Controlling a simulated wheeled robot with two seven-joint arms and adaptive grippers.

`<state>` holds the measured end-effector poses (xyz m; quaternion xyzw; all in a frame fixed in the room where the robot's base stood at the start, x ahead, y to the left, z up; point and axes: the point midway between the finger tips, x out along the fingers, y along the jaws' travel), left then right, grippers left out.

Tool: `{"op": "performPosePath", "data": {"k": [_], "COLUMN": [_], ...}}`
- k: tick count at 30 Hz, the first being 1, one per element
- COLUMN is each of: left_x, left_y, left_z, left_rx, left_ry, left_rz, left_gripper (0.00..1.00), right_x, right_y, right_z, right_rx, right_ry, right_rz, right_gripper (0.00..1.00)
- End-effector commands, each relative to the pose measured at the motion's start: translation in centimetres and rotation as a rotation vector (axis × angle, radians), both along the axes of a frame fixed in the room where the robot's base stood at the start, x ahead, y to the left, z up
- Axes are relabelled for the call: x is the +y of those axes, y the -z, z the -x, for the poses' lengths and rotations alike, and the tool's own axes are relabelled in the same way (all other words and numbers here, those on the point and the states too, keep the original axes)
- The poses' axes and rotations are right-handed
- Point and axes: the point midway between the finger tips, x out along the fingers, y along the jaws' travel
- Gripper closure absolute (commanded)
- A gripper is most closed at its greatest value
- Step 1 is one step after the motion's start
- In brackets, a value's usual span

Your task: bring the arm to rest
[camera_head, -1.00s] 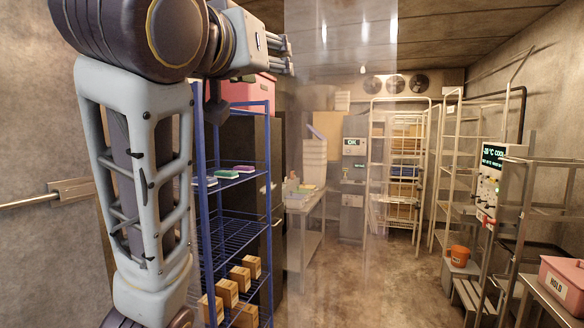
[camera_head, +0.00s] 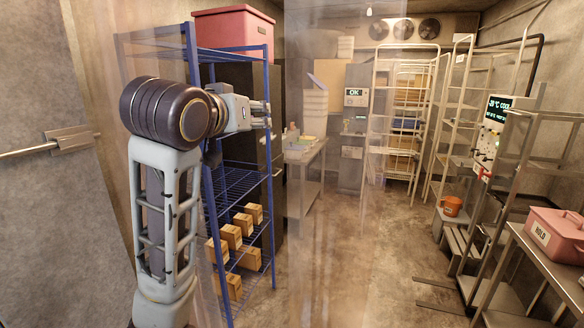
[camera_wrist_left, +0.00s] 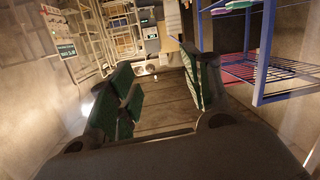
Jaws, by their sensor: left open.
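My left arm rises at the left of the head view, with its forearm bent to the right at the top. My left gripper (camera_head: 266,114) points right in front of the blue wire rack (camera_head: 228,187). In the left wrist view its two green-padded fingers (camera_wrist_left: 163,88) are spread apart with nothing between them. That view is turned over, with the ceiling below and the rack (camera_wrist_left: 262,60) at the right. My right arm and gripper are out of view.
The rack bears a pink bin (camera_head: 233,30) on top and several cardboard boxes (camera_head: 231,236) low down. A clear strip curtain (camera_head: 310,200) hangs near the middle. A pink HOLD box (camera_head: 556,236) sits on a right-hand table. The middle floor (camera_head: 385,235) is clear.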

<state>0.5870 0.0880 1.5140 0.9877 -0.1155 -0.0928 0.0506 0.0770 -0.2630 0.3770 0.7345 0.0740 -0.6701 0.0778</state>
Motion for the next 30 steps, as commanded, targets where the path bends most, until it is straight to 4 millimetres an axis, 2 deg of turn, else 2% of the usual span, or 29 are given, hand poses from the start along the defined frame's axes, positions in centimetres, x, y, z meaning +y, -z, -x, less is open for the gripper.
{"op": "performPosePath", "data": {"k": [1, 15, 30], "left_x": [0.2, 2.3, 4.3], "left_y": [1.2, 11.2, 21.9], "left_z": [-0.3, -2.0, -1.6], "left_rx": [0.017, 0.156, 0.307], "left_ry": [-0.002, -0.022, -0.039], "left_rz": [-0.002, -0.030, -0.067], "left_gripper": [0.51, 0.51, 0.51], "right_x": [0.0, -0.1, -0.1], "right_y": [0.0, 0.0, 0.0], "right_z": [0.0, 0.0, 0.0], "right_rx": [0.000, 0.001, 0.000], "right_ry": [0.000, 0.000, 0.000], "right_rz": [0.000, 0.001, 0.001], "right_gripper": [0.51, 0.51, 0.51]}}
